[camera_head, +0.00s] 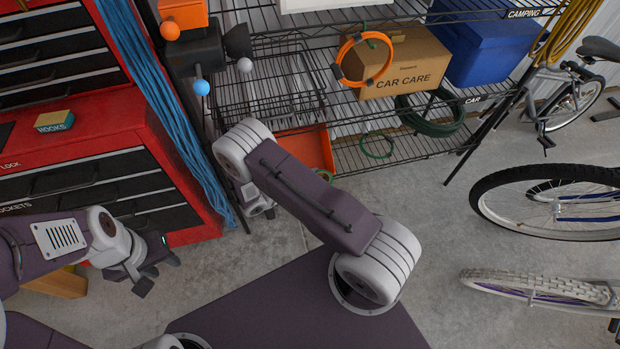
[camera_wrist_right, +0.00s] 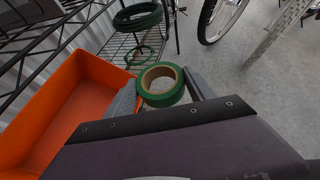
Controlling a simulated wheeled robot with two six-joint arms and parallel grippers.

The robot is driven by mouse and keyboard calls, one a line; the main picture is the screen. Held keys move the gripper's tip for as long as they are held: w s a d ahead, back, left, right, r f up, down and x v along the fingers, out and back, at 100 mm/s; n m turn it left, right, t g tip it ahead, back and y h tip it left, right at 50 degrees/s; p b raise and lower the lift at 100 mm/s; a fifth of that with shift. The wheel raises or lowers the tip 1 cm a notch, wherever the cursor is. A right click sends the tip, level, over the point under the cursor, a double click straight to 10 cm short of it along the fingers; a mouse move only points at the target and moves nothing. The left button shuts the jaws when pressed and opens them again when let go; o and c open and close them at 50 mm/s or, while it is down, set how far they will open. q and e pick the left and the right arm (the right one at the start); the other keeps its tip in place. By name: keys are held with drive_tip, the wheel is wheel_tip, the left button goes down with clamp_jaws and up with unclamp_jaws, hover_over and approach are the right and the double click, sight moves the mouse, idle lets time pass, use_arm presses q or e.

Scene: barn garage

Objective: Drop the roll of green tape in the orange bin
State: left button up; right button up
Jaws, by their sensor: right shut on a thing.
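In the right wrist view, my right gripper (camera_wrist_right: 161,92) is shut on the roll of green tape (camera_wrist_right: 161,99), a green ring with a tan inner core. The orange bin (camera_wrist_right: 45,125) is open and lies just left of the tape there; its floor looks empty where visible. In the head view, part of the bin (camera_head: 312,148) and a sliver of the tape (camera_head: 324,173) show behind my right arm, which hides the right fingers. My left gripper (camera_head: 155,274) is open and empty in front of the red tool chest.
A wire shelf rack (camera_head: 385,160) stands behind, with a car care box (camera_head: 405,65), a blue cooler (camera_head: 487,45) and hoses. A red tool chest (camera_head: 85,150) is at left. Bicycle wheels (camera_head: 545,205) are at right. Concrete floor (camera_head: 440,240) between is clear.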

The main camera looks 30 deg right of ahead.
drive_tip(key=shift+d+f, duration=0.1)
drive_tip(key=shift+d, duration=0.15)
drive_tip(key=shift+w+d+f, duration=0.1)
drive_tip(key=shift+w, duration=0.15)
drive_tip(key=w+d+f+b, duration=0.1)
drive_tip(key=w+b, duration=0.4)
drive_tip(key=w, duration=0.1)
drive_tip(key=w+d+f+b, duration=0.2)
drive_tip(key=w+b, duration=0.3)
drive_tip(key=w, duration=0.2)
drive_tip(key=shift+b, duration=0.35)
